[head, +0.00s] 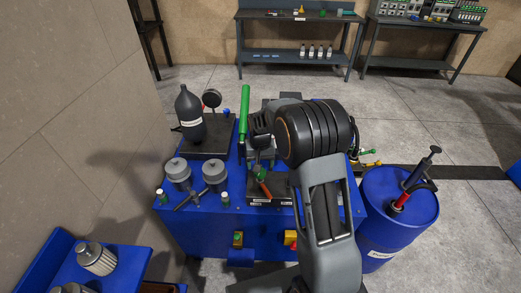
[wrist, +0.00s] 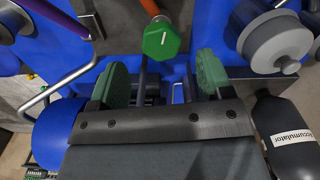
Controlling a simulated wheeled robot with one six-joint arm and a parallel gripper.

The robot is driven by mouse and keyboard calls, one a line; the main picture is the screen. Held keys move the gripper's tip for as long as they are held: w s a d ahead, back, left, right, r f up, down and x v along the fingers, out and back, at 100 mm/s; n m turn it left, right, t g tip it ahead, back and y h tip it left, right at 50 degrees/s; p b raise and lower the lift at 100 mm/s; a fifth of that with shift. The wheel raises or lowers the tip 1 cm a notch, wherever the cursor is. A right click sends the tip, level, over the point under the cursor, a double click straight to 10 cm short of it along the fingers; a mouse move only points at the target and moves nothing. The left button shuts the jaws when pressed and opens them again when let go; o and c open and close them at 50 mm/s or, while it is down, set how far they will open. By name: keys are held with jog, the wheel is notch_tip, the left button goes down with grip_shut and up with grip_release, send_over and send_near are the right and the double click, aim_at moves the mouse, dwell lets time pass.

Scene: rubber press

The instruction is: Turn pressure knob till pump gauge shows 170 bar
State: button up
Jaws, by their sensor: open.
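A green faceted knob (wrist: 161,40) with a white mark sits on an orange stem in the wrist view, upper middle. I take it for the pressure knob. My gripper (wrist: 163,80) is open, with a green pad on each finger. The knob lies beyond the fingertips, roughly between them, apart from both pads. In the head view my gripper (head: 261,148) is over the blue power unit (head: 195,228), partly hidden by my arm. A round dark gauge (head: 212,98) stands behind the accumulator (head: 188,115); its reading cannot be made out, and I cannot tell whether it is the pump gauge.
A tall green cylinder (head: 244,115) stands close left of my gripper. Two grey filter caps (head: 178,170) (head: 214,172) are on the unit's left. The accumulator also shows in the wrist view (wrist: 292,125). A blue drum (head: 398,225) with a hand pump stands at right.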

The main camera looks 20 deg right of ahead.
notch_tip(320, 180, up, 8)
jog(key=shift+r, duration=0.25)
dwell(0.5)
jog(key=s+r+n+t, duration=0.1)
jog(key=s+r+t, duration=0.1)
jog(key=s, duration=0.9)
jog(key=s+r+n+t, duration=0.1)
jog(key=s+r, duration=0.3)
jog(key=s, duration=0.7)
jog(key=shift+s+t, duration=0.25)
jog(key=shift+t, duration=0.25)
jog(key=shift+c, duration=0.5)
dwell(0.8)
